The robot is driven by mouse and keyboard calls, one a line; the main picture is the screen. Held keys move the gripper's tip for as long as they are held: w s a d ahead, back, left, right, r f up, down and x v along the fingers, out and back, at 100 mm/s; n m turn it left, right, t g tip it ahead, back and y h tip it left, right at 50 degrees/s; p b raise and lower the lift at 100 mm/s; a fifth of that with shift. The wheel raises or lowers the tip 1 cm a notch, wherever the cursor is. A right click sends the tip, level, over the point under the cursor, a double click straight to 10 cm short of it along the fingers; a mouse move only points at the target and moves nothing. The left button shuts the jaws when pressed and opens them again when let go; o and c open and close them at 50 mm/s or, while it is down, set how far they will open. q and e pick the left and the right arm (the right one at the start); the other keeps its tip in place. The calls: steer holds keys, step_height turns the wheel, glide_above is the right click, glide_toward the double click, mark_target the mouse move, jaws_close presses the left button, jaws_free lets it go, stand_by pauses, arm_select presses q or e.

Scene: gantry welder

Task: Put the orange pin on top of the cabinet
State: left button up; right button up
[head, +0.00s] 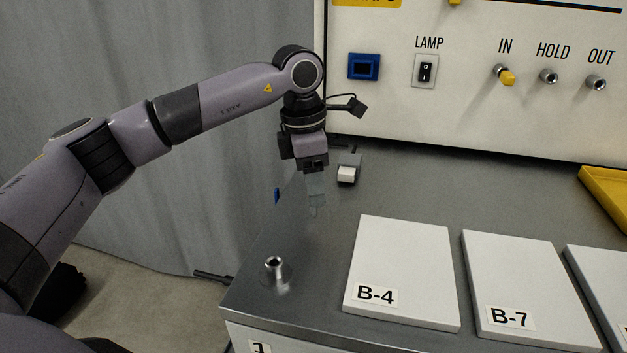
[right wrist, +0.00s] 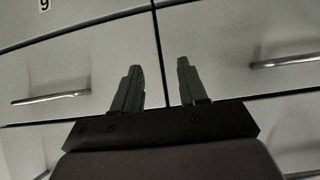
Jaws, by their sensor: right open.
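No clearly orange pin shows. A pin with a yellow-orange end (head: 507,77) sits in the socket under the label IN on the upright white panel. The cabinet (head: 400,160) has a grey metal top with bare room behind the white plates. My left gripper (head: 314,207) points down above the left part of the top; its fingers are small and pale, and their gap cannot be made out. My right gripper (right wrist: 158,64) is open and empty in the right wrist view, in front of pale drawer fronts (right wrist: 225,50) with bar handles.
White plates marked B-4 (head: 405,260) and B-7 (head: 525,285) lie on the top, with another at right. A short metal socket (head: 274,267) stands near the front left corner. A small grey-and-white block (head: 348,168) and a yellow tray (head: 608,195) are further back.

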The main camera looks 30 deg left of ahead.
arm_select(q)
step_height(320, 180, up, 12)
steer(key=a, duration=0.1)
steer(key=shift+s+r, duration=0.15)
steer(key=shift+s, duration=0.25)
steer(key=shift+s+a, duration=0.1)
stand_by(0.5)
